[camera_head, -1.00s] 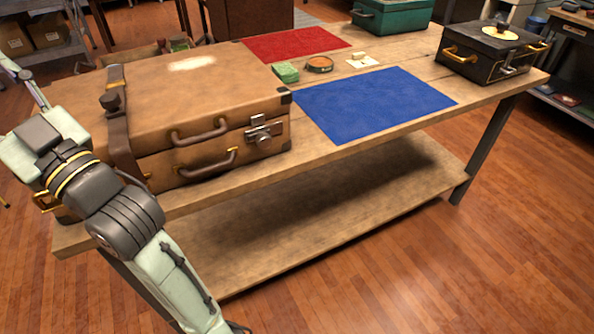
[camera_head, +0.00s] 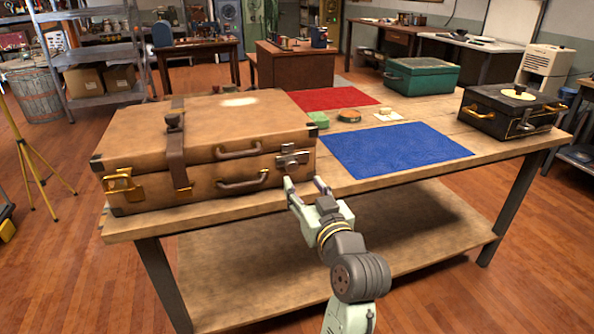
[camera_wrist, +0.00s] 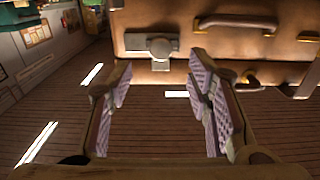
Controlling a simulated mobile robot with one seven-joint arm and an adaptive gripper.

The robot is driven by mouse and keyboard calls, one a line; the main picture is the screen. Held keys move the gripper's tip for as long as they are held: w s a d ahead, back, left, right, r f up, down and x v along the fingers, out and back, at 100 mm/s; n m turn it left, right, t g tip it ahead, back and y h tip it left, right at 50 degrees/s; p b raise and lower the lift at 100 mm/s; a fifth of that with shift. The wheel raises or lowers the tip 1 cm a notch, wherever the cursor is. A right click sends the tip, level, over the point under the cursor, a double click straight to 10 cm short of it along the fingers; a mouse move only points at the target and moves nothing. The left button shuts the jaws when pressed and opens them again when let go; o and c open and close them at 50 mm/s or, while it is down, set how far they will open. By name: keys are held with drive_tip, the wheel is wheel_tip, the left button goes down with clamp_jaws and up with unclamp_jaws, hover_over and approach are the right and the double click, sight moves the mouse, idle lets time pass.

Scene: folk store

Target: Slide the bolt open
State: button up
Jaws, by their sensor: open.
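A brown suitcase (camera_head: 210,145) lies shut on the wooden workbench, with a leather strap around it. A silver bolt plate with a round knob (camera_head: 292,160) sits on its front face near the right corner. My gripper (camera_head: 305,184) is open and empty in front of the bench edge, below and apart from the bolt, fingers pointing at the suitcase. In the wrist view the bolt knob (camera_wrist: 160,48) shows beyond the fingertips, between their lines and nearer the right finger. Neither finger visibly touches it.
Two handles, the lower one (camera_head: 243,184), project from the suitcase front left of the bolt. A brass clasp (camera_head: 122,187) is at its left corner. A blue mat (camera_head: 395,150) lies to the right, with a black case (camera_head: 510,112) beyond. The workbench front edge (camera_head: 225,212) runs beneath the suitcase.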

sight(293, 168)
drive_tip(key=p+x, duration=0.1)
drive_tip(key=x, duration=0.7)
clamp_jaws()
idle(0.5)
